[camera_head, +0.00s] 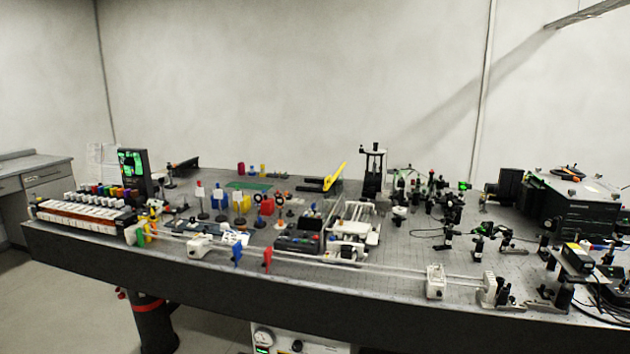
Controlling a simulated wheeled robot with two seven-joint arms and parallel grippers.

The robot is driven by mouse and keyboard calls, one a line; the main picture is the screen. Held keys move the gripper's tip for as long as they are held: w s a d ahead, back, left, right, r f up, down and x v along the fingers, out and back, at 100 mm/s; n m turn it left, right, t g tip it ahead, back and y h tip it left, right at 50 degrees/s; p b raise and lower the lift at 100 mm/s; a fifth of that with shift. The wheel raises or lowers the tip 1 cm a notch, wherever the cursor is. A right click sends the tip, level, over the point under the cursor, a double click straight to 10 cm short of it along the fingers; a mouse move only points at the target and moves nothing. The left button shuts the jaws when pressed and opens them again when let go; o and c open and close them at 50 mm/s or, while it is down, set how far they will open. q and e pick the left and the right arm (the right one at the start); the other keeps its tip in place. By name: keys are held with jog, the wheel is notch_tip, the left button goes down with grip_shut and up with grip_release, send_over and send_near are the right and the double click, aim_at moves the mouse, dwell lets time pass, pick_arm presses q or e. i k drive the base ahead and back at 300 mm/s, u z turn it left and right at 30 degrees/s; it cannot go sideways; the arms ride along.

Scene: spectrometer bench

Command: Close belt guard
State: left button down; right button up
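A yellow bar-like part (334,177) stands tilted up at an angle on a low dark base (312,185) near the back middle of the bench. It looks like a raised guard, but it is too small to tell for certain, and I cannot make out a belt under it. Neither of my grippers shows in the head view.
The dark bench (402,251) is crowded. A rail (345,264) with white blocks runs along its front. A black post stand (373,172) is right of the yellow part. A large black instrument (570,205) fills the right end; a small screen (133,170) stands left.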

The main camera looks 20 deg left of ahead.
aim_at(332, 197)
jog(key=z, duration=0.6)
jog(key=k, duration=0.15)
jog(key=u, duration=1.85)
jog(key=i, duration=1)
jog(key=z, duration=0.5)
jog(key=i, duration=0.9)
jog(key=z, duration=0.75)
